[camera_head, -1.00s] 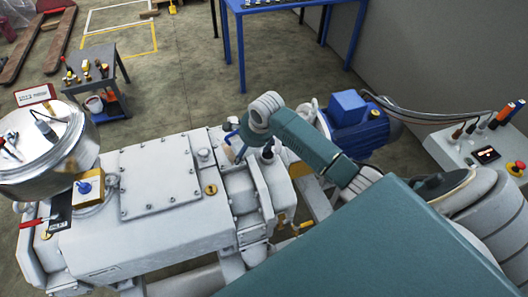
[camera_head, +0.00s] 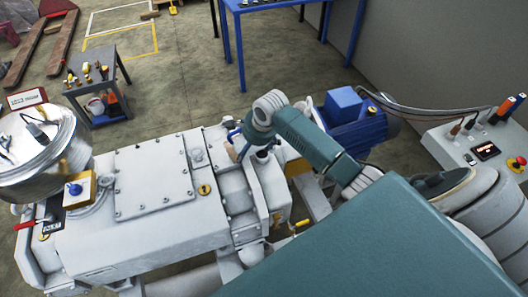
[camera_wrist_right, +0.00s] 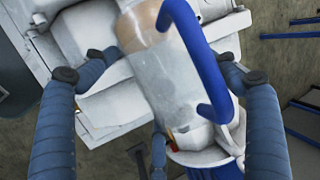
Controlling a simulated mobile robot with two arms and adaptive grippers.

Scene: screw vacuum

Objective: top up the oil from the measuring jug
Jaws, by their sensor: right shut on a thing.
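The measuring jug (camera_wrist_right: 178,75) is clear, with a blue handle (camera_wrist_right: 192,50), and lies slanted across the right wrist view. Amber-brown liquid shows toward its upper end. My right gripper (camera_wrist_right: 160,75) has its fingers on both sides of the jug and is shut on it. In the head view the right gripper (camera_head: 250,138) is above the right part of the grey pump (camera_head: 150,240), and only bits of the jug and its blue handle (camera_head: 233,133) show. A dark fitting (camera_head: 262,155) is close beside it. The pump's oil opening cannot be made out. My left gripper is out of view.
A silver drum (camera_head: 45,165) stands at the pump's left end, near a yellow block with a blue knob (camera_head: 74,189). A blue motor (camera_head: 352,120) is at the right. A control box (camera_head: 470,150), tool cart (camera_head: 98,82) and blue table (camera_head: 280,5) stand around.

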